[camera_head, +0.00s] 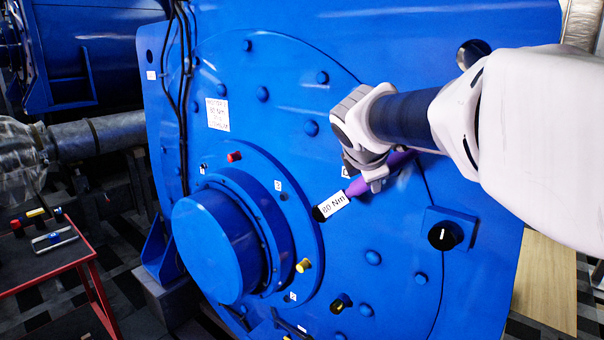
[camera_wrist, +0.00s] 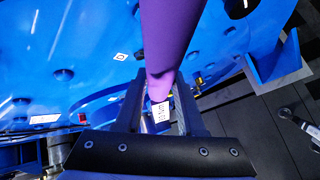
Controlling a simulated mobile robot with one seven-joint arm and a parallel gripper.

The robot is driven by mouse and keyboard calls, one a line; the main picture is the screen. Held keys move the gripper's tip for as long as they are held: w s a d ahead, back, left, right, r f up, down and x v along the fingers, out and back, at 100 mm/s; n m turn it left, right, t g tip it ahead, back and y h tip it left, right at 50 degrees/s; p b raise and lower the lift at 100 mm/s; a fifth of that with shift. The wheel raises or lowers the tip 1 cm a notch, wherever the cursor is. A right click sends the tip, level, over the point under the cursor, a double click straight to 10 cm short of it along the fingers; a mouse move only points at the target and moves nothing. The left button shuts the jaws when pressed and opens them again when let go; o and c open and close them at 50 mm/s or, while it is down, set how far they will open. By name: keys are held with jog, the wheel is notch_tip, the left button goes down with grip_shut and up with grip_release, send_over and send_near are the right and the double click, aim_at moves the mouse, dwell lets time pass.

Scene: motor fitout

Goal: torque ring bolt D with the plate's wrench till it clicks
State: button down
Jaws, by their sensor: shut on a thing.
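My gripper (camera_head: 374,178) is shut on the purple handle of a torque wrench (camera_head: 357,188), in front of the motor's blue end face. The wrench's white label appears to read 80 Nm, and its black head end points down-left, close to the ring's right edge. I cannot tell whether it touches a bolt. In the wrist view the purple handle (camera_wrist: 170,35) runs between the two fingers (camera_wrist: 158,98). The blue ring (camera_head: 262,172) carries small letter tags, too small to read surely, so bolt D cannot be singled out. The motor's white plate (camera_head: 217,114) appears to read 80 Nm.
A red bolt (camera_head: 234,157) and a yellow bolt (camera_head: 303,266) stick out around the ring. A black knob (camera_head: 442,236) is at the right. The hub (camera_head: 217,247) projects forward. A red-edged table (camera_head: 40,268) with small parts stands at the left.

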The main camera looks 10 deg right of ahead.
jog(key=shift+s+a+r, duration=0.15)
jog(key=shift+s+a, duration=0.15)
